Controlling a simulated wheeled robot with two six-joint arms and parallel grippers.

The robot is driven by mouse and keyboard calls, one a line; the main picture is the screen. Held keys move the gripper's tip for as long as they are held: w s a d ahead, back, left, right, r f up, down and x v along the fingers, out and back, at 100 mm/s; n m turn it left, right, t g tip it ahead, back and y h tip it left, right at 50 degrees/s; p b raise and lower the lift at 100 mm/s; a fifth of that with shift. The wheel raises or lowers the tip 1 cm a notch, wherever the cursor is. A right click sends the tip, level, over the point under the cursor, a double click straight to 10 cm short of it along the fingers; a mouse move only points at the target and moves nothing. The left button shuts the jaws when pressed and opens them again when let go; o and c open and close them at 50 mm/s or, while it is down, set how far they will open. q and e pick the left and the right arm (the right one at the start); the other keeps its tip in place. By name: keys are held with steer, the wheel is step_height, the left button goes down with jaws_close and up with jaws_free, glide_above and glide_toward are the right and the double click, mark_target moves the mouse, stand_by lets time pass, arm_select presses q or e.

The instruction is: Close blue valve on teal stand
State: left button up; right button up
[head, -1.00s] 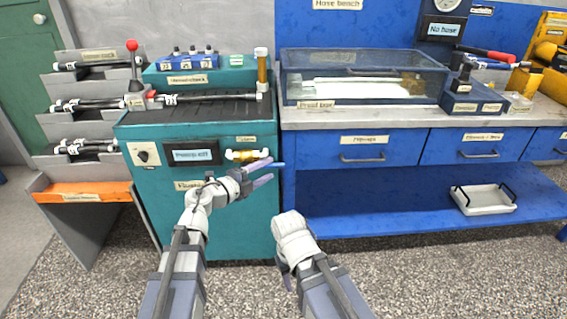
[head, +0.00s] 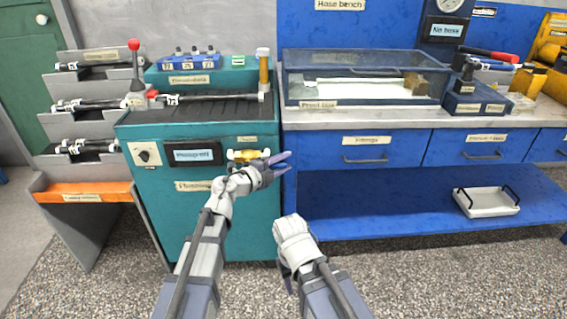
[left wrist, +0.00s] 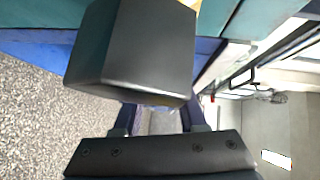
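The teal stand (head: 225,220) stands left of the blue bench. On its front is a brass-yellow valve fitting (head: 247,156) with a pale end. The blue valve handle cannot be made out now; my left gripper covers the place just right of the fitting. My left gripper (head: 284,163) points right there, its two fingertips apart. In the left wrist view its fingers (left wrist: 157,120) are spread, with a large dark block above them. I cannot tell whether they touch the handle.
A display panel (head: 194,154) and a knob plate (head: 145,154) sit on the stand's front. A blue drawer bench (head: 310,146) stands close to the right, with a white tray (head: 488,203) on its lower shelf. An orange-edged rack (head: 85,193) stands left. Gravel floor is clear.

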arm_select(q)
jaws_close()
stand_by(1.1)
